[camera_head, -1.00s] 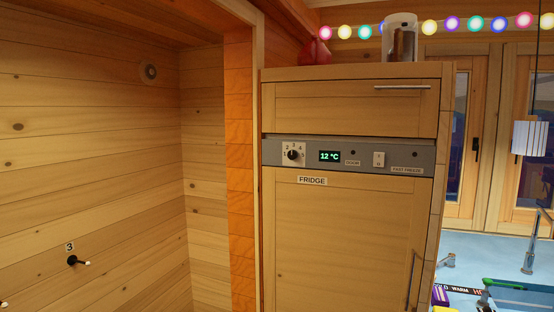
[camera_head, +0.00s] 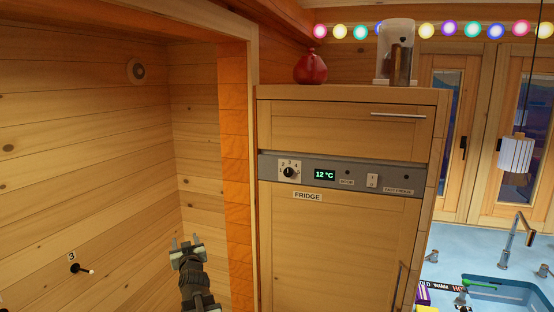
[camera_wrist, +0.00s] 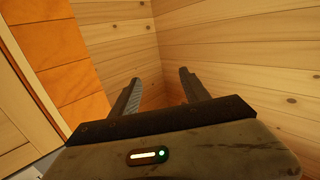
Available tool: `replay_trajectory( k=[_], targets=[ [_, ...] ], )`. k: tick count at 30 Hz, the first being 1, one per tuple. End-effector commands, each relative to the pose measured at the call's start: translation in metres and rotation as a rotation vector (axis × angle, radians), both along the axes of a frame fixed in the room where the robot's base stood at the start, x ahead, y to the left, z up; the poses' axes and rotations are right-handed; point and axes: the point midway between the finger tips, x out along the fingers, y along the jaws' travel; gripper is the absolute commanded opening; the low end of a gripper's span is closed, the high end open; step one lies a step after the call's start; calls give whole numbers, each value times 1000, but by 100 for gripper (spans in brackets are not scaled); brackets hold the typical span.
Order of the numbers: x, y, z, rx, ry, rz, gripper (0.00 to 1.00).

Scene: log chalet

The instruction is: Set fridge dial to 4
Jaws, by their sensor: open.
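The fridge dial (camera_head: 289,172) is a black knob on a white plate with small numbers around it, at the left of the grey control panel (camera_head: 408,183). A display (camera_head: 325,175) beside it reads 12 °C. The wooden fridge front (camera_head: 335,245) below carries a FRIDGE label. The knob's exact setting is too small to tell. My gripper (camera_head: 187,240) is open and empty, fingers up, left of the fridge and lower than the dial, in front of the log wall. In the wrist view my two fingers (camera_wrist: 158,92) are apart with only wood planks behind them.
A red pot (camera_head: 310,68) and a clear jar (camera_head: 397,52) stand on the cabinet. An orange tiled edge (camera_head: 234,180) lies between my gripper and the fridge. A wall peg (camera_head: 82,269) marked 3 sticks out at left. A blue counter with a sink (camera_head: 510,289) is at right.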

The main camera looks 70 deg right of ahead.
Motion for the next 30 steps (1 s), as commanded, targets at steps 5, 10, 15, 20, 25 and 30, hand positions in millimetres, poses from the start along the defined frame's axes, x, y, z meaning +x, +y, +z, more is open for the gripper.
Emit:
replay_trajectory(
  k=[5, 10, 15, 20, 25, 30],
  targets=[
    [-164, -120, 121, -229, -165, -410, 54],
    [-268, -156, 166, -351, -225, -655, 54],
    [-296, -161, 174, -383, -236, -722, 54],
    [-295, -167, 176, -383, -236, -721, 54],
    [-293, -189, 186, -382, -237, -721, 54],
    [-290, -220, 199, -381, -236, -719, 54]
  ],
)
